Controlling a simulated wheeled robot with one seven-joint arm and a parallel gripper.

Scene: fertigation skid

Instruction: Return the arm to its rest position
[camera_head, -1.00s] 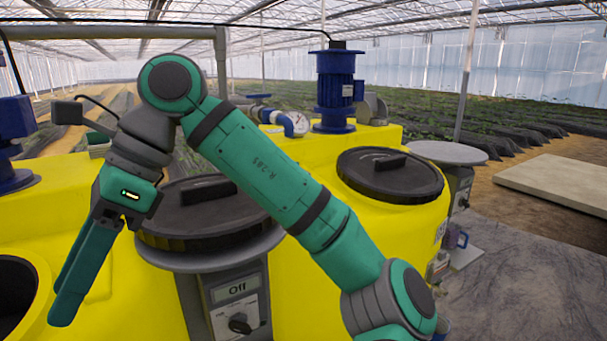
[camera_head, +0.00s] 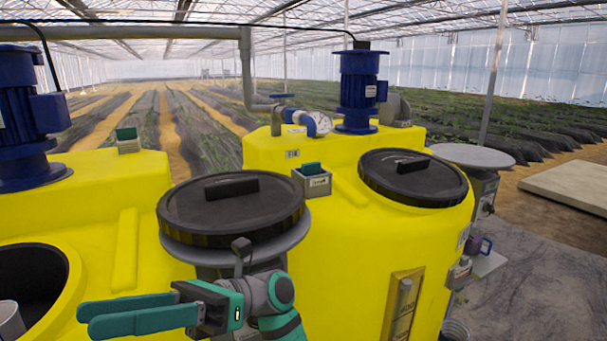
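My gripper (camera_head: 135,315) is low in the head view, in front of the yellow tanks. It points left, with its two green fingers one above the other. A narrow gap shows between the fingers and nothing is seen between them; how far apart they are is hard to judge from this angle. My arm is folded low, below the black lid (camera_head: 232,207) on its round grey stand, and most of it is out of the frame. The wrist hides part of the stand and the control box under it.
The left yellow tank (camera_head: 105,180) has an open dark mouth (camera_head: 35,275) near my gripper. A round grey table (camera_head: 470,156) stands at right.

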